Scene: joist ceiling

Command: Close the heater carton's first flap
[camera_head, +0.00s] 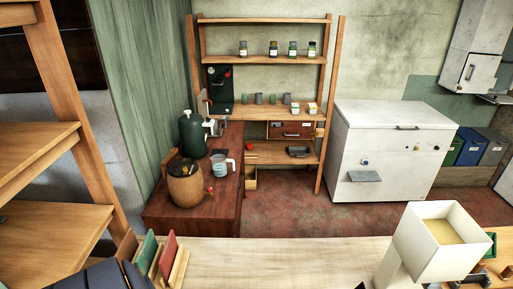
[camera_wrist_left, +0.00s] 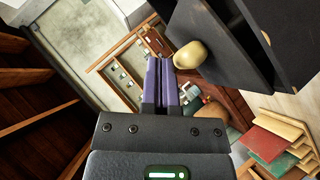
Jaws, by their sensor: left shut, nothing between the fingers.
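I cannot make out for certain a heater carton or its flaps. A white square-sided piece (camera_head: 410,246) with an open top and a yellowish inside stands at the right of the bench in the head view; I cannot tell whether it is the carton. My left gripper (camera_wrist_left: 160,64) shows in the left wrist view. Its purple fingers are together, with nothing between them, and no contact shows. Dark flat panels (camera_wrist_left: 222,45) and a tan rounded piece (camera_wrist_left: 190,54) lie to the right of the fingers; I cannot tell what they are. My right gripper is not in view.
The pale wooden bench (camera_head: 270,255) is clear in its middle. Green and red boards (camera_head: 168,255) stand in a wooden rack at its left; they also show in the wrist view (camera_wrist_left: 268,143). A wooden shelf post (camera_head: 75,110) rises at left. A white chest (camera_head: 385,140) stands beyond.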

